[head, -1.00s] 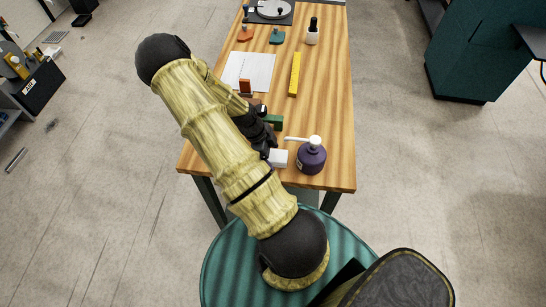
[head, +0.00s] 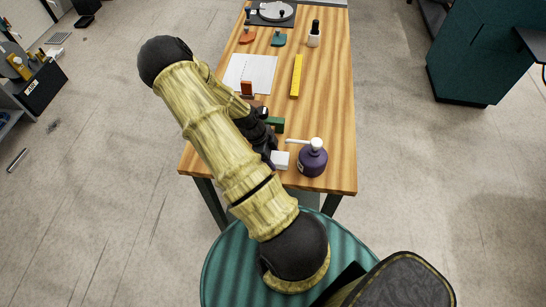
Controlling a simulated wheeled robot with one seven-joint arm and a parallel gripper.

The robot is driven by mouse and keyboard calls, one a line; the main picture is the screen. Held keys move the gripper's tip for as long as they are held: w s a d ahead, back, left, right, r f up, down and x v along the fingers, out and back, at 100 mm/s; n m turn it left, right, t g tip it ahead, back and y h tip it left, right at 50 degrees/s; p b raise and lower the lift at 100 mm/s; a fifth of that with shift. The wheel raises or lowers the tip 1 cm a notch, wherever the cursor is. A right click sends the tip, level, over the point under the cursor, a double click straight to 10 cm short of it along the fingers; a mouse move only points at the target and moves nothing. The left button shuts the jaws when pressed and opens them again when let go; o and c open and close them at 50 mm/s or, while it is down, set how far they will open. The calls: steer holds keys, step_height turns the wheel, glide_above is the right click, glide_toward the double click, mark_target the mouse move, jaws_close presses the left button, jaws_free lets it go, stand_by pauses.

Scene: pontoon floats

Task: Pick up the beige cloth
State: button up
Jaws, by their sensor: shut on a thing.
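I cannot make out the beige cloth in the head view; my arm covers part of the table's left front. My gripper (head: 268,146) is the dark part beside my pale yellow arm, low over the wooden table (head: 325,115). It is near a white block (head: 280,160) and a green block (head: 276,124). Its fingertips are mostly hidden by my arm and wrist. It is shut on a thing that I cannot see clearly.
A purple pump bottle (head: 312,160) stands at the table's front right, close to my gripper. A yellow bar (head: 296,76), white paper (head: 250,72), an orange-brown block (head: 247,88) and a white bottle (head: 314,35) lie or stand farther back.

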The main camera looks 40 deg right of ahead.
mark_target(277, 157)
steer(key=shift+r, duration=0.6)
step_height(277, 157, up, 2)
steer(key=shift+w+r+b, duration=0.1)
steer(key=shift+r+b, duration=0.15)
steer(key=shift+b, duration=0.45)
steer(key=w+a+b, duration=0.1)
steer(key=w+a, duration=0.3)
steer(key=w+a+b, duration=0.1)
steer(key=w+a, duration=0.2)
steer(key=w, duration=0.2)
steer(key=w+a+b, duration=0.2)
steer(key=w+a, duration=0.2)
steer(key=shift+w+a+r, duration=0.1)
steer(key=shift+w+a, duration=0.15)
steer(key=shift+a, duration=0.1)
